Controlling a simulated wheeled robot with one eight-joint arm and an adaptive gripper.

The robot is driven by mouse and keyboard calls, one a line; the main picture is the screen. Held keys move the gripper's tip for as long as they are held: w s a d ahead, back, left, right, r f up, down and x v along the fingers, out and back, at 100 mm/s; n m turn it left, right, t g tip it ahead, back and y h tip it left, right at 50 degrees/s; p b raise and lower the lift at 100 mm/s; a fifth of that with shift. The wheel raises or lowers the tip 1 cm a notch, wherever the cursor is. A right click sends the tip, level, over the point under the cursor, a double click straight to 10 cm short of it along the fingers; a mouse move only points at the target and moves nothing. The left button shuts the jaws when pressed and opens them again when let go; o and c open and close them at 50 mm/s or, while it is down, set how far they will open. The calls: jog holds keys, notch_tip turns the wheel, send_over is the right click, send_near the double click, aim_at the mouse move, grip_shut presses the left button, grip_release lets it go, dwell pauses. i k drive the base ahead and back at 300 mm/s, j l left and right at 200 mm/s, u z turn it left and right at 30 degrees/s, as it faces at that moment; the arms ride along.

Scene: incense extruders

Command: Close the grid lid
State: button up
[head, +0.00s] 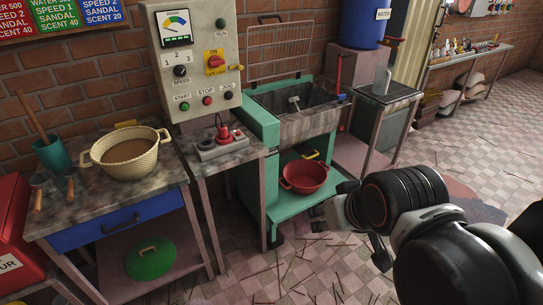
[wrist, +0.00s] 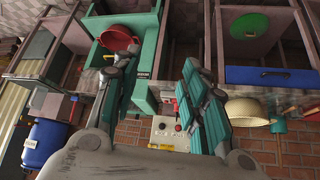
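The grid lid (head: 280,52) is a wire frame in the head view. It stands raised, roughly upright, at the back of the green machine (head: 258,128), near the brick wall. Below it the machine's grey trough (head: 312,125) is uncovered, with a pale T-shaped part inside. My gripper (head: 322,216) is low in front of the machine, to the right of its lower shelf, well apart from the lid. In the wrist view my gripper (wrist: 160,62) has its two fingers spread with nothing between them. I cannot make out the lid in the wrist view.
A red bowl (head: 304,177) sits on the machine's lower shelf near my gripper. A control panel (head: 196,58) stands left of the machine. A small table (head: 388,91) and a blue barrel (head: 362,22) stand right. Tiled floor in front is open, strewn with thin sticks.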

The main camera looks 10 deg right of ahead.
aim_at(298, 76)
jog(key=i+l, duration=0.15)
jog(key=i, duration=0.65)
jog(key=i+l, duration=0.15)
jog(key=i, duration=0.6)
jog(key=l+z, duration=0.05)
